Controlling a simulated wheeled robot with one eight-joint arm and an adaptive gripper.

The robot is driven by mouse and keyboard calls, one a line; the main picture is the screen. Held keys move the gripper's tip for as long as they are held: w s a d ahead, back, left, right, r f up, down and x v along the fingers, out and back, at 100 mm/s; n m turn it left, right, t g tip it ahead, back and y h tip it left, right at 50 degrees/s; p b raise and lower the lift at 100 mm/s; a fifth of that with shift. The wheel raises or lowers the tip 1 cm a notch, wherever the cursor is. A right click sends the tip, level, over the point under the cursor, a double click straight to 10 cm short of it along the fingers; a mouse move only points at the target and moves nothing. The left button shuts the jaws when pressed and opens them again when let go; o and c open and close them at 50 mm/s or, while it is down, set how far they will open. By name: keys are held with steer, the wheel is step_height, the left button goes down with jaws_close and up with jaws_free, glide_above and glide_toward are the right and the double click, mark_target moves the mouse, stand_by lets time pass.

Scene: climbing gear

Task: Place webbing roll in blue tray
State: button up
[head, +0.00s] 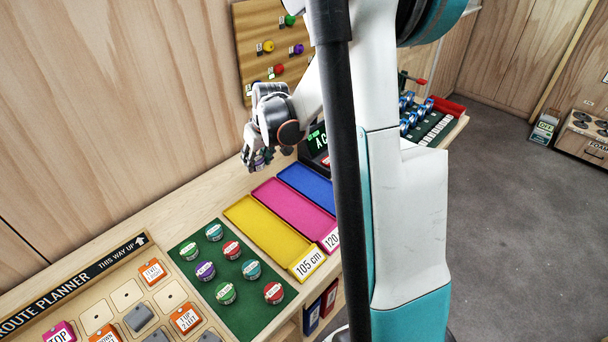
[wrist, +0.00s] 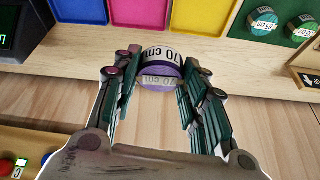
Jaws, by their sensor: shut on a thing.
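My gripper (head: 254,160) is shut on a purple webbing roll (wrist: 160,76) labelled "70 cm". The roll sits between the fingertips in the wrist view, and only a small part of it shows in the head view. My gripper is above the back of the wooden bench, near the wall and to the left of the blue tray (head: 307,186). The blue tray looks empty. A corner of it shows at the top left of the wrist view (wrist: 80,12), apart from the held roll. Part of the tray is hidden behind my arm in the head view.
An empty magenta tray (head: 292,213) and a yellow tray (head: 262,228) labelled "105 cm" lie beside the blue one. A green mat (head: 228,272) holds several coloured rolls. A dark display (head: 316,143) stands behind the blue tray. A route planner board (head: 78,284) is at front left.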

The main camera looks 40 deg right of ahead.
step_height(320, 180, up, 4)
steer(key=p, duration=0.3)
glide_above(302, 180)
steer(key=s, duration=0.1)
steer(key=f+b, duration=0.1)
steer(key=f, duration=0.5)
steer(key=f+b, duration=0.2)
steer(key=f, duration=0.5)
steer(key=f+b, duration=0.1)
steer(key=f, duration=0.5)
steer(key=shift+s+d+f, duration=0.1)
steer(key=shift+s+f, duration=0.2)
steer(key=shift+f, duration=0.1)
steer(key=shift+b, duration=0.3)
steer(key=shift+f, duration=0.2)
steer(key=o, duration=1.2)
steer(key=shift+c, duration=0.2)
steer(key=shift+r, duration=0.15)
